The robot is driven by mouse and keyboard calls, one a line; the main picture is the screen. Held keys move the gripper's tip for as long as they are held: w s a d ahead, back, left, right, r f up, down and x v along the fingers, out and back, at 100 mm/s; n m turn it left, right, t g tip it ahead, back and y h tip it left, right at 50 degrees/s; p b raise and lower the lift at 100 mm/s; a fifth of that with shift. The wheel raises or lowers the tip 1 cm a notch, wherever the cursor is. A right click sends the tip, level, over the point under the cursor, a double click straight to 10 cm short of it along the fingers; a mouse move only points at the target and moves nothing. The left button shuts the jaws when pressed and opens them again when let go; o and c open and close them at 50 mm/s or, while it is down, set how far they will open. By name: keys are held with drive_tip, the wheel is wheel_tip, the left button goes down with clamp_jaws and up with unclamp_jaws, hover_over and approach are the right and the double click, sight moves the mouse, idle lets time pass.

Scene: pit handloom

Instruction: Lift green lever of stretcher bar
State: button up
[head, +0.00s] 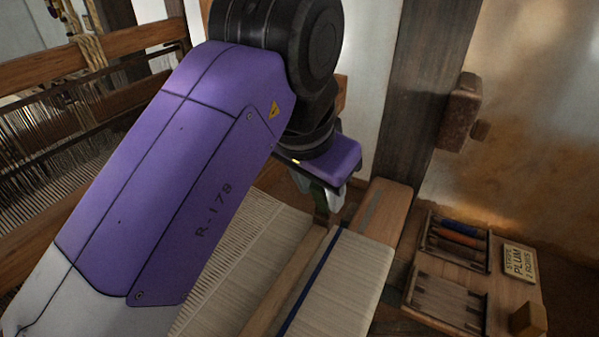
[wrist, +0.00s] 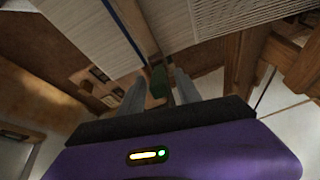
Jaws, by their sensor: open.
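The green lever (wrist: 158,80) stands at the end of the wooden stretcher bar (wrist: 136,38) in the wrist view. The bar lies across the pale cloth and also shows in the head view (head: 284,284). My gripper (wrist: 159,76) is open, with one grey finger on each side of the lever. I cannot tell whether either finger touches it. In the head view my gripper (head: 322,194) is at the far end of the bar, partly hidden by my purple wrist, and only a little green shows there.
A dark post (head: 418,90) stands behind my gripper. A wooden beam (head: 382,212) lies close to its right. Farther right is a wooden tray (head: 455,240) with coloured bobbins and a small sign (head: 519,262). The loom's threads and frame (head: 130,42) fill the left.

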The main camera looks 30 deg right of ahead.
drive_tip(key=shift+w+d+f, duration=0.1)
drive_tip(key=shift+d+f, duration=0.1)
drive_tip(key=shift+f, duration=0.3)
drive_tip(key=shift+c, duration=0.2)
clamp_jaws()
idle(1.0)
